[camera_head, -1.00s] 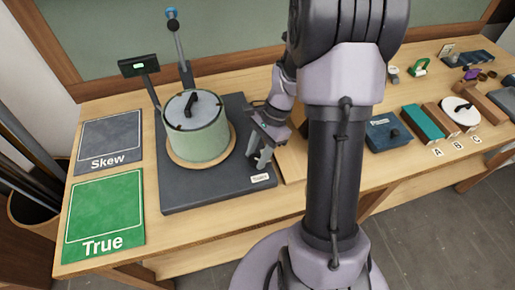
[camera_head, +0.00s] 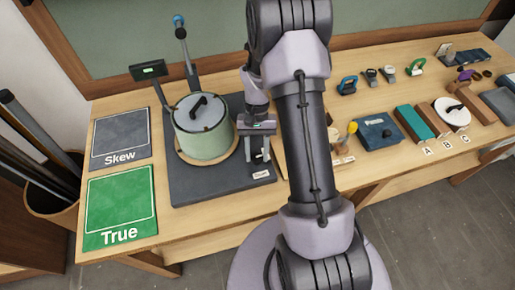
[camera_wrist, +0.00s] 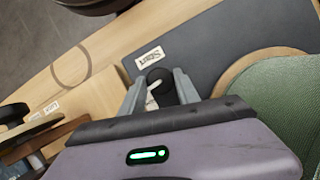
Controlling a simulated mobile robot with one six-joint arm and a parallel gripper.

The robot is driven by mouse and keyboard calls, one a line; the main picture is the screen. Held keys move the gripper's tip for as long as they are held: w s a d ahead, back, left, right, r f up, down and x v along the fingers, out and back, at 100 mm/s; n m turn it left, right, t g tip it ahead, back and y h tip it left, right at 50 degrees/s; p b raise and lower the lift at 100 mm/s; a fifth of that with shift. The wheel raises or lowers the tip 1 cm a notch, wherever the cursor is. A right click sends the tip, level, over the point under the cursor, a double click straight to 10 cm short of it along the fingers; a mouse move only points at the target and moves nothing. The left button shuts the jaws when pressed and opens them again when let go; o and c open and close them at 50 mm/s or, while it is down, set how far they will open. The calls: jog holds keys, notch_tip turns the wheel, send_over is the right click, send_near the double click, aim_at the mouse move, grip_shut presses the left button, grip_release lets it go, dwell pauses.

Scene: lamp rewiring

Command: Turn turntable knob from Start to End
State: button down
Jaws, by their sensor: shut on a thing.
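The turntable has a dark grey base (camera_head: 222,188) and a round wooden plate (camera_head: 181,155) carrying a pale green drum (camera_head: 203,145) with a dark handle on its grey lid. A black round knob (camera_wrist: 160,88) shows in the wrist view near the base's edge, beside a small white label (camera_wrist: 150,56) that is hard to read. My gripper (camera_head: 258,158) is over the base's right side, to the right of the drum. In the wrist view, my gripper's fingers (camera_wrist: 161,84) are on either side of the knob and shut on it. In the head view the fingers largely hide the knob.
Left of the base lie a grey Skew panel (camera_head: 121,138) and a green True panel (camera_head: 120,208). A lever (camera_head: 186,55) and a small display (camera_head: 147,70) stand behind the drum. A blue box (camera_head: 377,131) and several other items are right of my arm.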

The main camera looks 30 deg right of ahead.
jog(key=shift+a+n+g+h+p, duration=0.15)
jog(key=shift+n+h+p, duration=0.3)
jog(key=shift+n, duration=0.65)
jog(key=shift+d+n+g+h+p, duration=0.15)
jog(key=shift+n+h+p, duration=0.3)
jog(key=shift+n, duration=0.65)
jog(key=shift+a, duration=0.1)
jog(key=c, duration=0.9)
grip_release()
jog(key=p+v, duration=0.4)
jog(key=v, duration=1.3)
jog(key=shift+r, duration=0.25)
